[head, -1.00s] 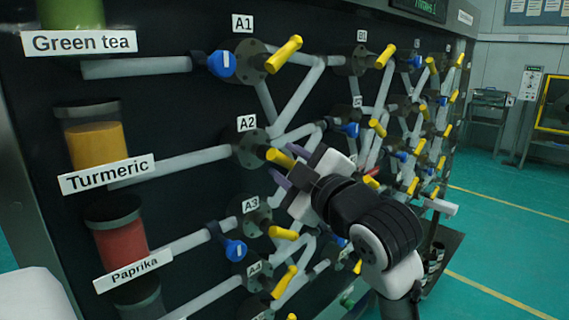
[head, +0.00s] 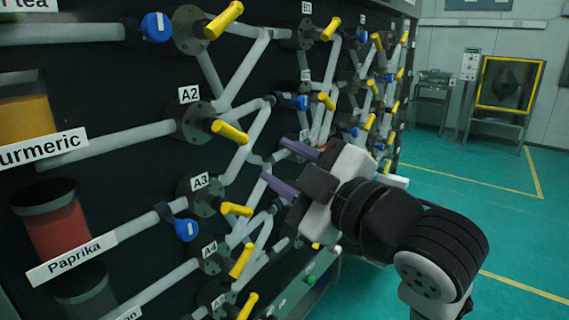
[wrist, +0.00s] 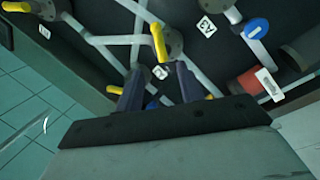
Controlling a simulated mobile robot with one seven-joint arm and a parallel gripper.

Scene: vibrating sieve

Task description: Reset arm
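My gripper (head: 288,168) is in front of the pipe panel in the head view, to the right of the yellow A2 handle (head: 230,133) and apart from it. Its two purple fingers are spread with nothing between them. My arm extends from the gripper to the lower right. In the wrist view the gripper (wrist: 160,88) shows two separated dark fingers pointing at the panel. A yellow handle (wrist: 158,43) lies beyond the fingertips there, with no visible contact.
The panel carries several pipes, blue handles such as one by A3 (head: 186,229), and yellow handles such as A3's (head: 235,209) and A4's (head: 240,262). Jars, including the red Paprika one (head: 58,226), are at left. Green floor (head: 470,200) is open at right.

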